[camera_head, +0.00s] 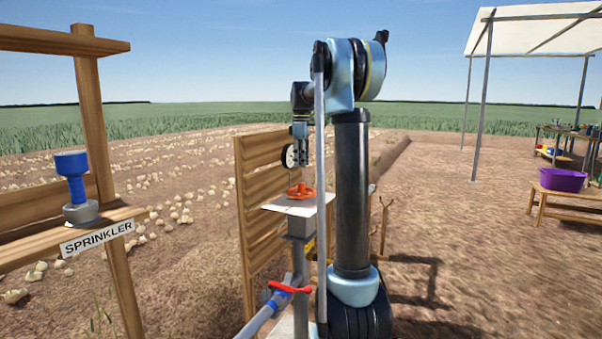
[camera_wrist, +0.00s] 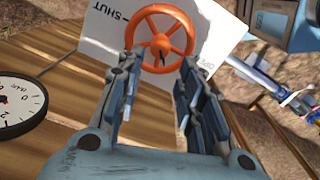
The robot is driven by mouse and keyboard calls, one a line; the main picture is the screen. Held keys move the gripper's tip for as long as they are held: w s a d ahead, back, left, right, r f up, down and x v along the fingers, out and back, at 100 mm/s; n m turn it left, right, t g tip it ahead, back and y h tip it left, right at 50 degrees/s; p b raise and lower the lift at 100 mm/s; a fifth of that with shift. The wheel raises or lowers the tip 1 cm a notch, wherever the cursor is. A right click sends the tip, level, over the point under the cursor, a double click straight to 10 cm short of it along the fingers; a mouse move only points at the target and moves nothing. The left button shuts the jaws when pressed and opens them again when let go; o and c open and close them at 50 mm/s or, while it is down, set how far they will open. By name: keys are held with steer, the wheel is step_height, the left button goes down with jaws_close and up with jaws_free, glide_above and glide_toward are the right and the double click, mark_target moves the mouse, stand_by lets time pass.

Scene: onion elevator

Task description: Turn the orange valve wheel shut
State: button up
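The orange valve wheel (camera_head: 300,191) lies over a white plate (camera_head: 290,207) on a post in front of a wooden panel. In the wrist view the wheel (camera_wrist: 164,39) shows as a spoked ring, and the plate (camera_wrist: 110,62) bears the word SHUT, with another word partly hidden at its right. My gripper (camera_wrist: 155,72) is open, its two fingers apart with nothing between them. The wheel appears just beyond the fingertips; I cannot tell whether they touch it. In the head view my gripper (camera_head: 301,160) hangs above the wheel, pointing down.
A round dial gauge (camera_wrist: 15,105) is on the wooden panel (camera_head: 256,170), close to my gripper. A red-handled pipe valve (camera_head: 290,288) is lower down. A SPRINKLER stand (camera_head: 97,237) with a blue sprinkler is at left. A purple tub (camera_head: 562,179) sits on a bench at right.

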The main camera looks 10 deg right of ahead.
steer(key=shift+r, duration=0.5)
